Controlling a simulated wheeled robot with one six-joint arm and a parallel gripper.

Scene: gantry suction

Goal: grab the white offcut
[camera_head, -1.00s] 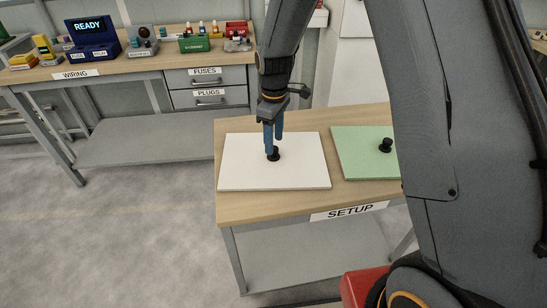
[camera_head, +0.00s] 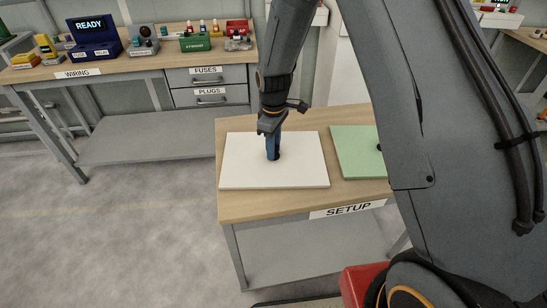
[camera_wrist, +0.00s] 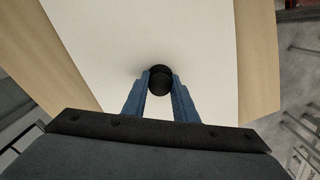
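The white offcut (camera_head: 250,172) is a flat white panel lying on the wooden table, with a black knob (camera_head: 278,155) standing up from it. My gripper (camera_head: 273,157), with two blue fingers, points down at the knob. In the head view the fingers overlap and partly hide the knob. In the wrist view the knob (camera_wrist: 160,80) sits between the fingertips of my gripper (camera_wrist: 160,84), one on each side, with little or no visible gap. I cannot tell whether the fingers press on it. The white offcut also fills the middle of the wrist view (camera_wrist: 140,35).
A green panel (camera_head: 355,155) lies to the right on the same SETUP table (camera_head: 240,207), partly behind my arm. The WIRING bench (camera_head: 130,68) at the back left holds boxes and devices. The floor at left is clear.

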